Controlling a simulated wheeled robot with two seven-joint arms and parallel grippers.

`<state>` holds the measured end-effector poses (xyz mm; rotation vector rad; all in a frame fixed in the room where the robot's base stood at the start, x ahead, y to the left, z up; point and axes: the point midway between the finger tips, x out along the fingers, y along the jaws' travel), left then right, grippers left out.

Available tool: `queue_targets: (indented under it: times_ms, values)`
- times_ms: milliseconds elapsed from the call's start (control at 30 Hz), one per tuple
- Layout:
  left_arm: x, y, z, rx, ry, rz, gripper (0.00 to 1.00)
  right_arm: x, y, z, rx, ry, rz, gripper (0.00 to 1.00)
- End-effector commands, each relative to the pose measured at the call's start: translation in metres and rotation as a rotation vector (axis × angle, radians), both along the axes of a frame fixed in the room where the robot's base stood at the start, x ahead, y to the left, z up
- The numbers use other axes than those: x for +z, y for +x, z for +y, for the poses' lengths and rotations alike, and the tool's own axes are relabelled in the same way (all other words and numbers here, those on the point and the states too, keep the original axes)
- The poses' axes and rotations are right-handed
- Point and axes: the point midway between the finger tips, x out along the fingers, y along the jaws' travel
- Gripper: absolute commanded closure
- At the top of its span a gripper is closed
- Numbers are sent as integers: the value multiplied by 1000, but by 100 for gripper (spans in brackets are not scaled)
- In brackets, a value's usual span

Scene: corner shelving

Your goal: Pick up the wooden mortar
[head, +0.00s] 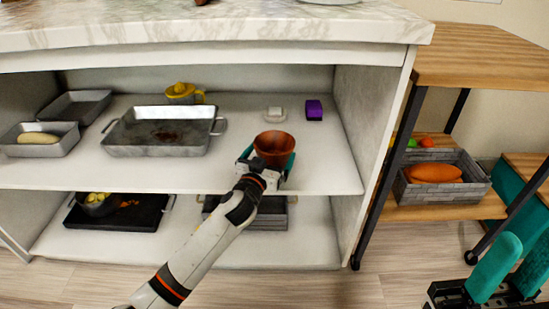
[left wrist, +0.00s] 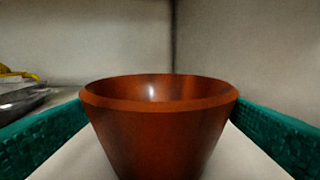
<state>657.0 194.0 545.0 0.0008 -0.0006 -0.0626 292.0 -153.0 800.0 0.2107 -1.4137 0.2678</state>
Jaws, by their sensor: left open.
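The wooden mortar (head: 274,146) is a reddish-brown bowl, standing upright on the upper shelf (head: 330,178) near its front edge. In the left wrist view the mortar (left wrist: 158,130) fills the middle, its rim facing up. My left gripper (head: 267,163) is open around it, with one teal finger on each side. In the left wrist view a strip of white shelf shows between the mortar and the right finger. The mortar's base is hidden in both views. My right gripper (head: 490,275) is at the lower right of the head view, well away from the shelves, with two teal fingers apart.
On the upper shelf are a metal roasting pan (head: 125,145), a yellow juicer (head: 182,92), a small white item (head: 275,114) and a purple sponge (head: 314,110). The marble counter (head: 230,30) is above. The shelf's right wall (head: 362,115) is beyond some free room.

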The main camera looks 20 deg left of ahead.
Motion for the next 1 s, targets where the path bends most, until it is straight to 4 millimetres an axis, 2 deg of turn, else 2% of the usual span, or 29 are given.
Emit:
queue_targets:
  times_ms: [100,233,533,567,800,1000]
  values:
    - [-2,19,0,0,3,-3,0,0,2,1,-2,-2,-35,64]
    - [-1,34,-1,-1,0,-1,0,5,4,1,-3,-4,-55,64]
    - [1,39,-1,0,0,0,0,8,4,2,-4,-6,-61,64]
    - [1,39,-1,0,-1,0,2,8,4,2,-4,-6,-61,64]
    - [2,39,-2,-1,-1,-3,38,8,4,2,-3,-5,-61,64]
    - [3,39,-2,-1,-1,-3,38,9,4,2,-3,-5,-62,64]
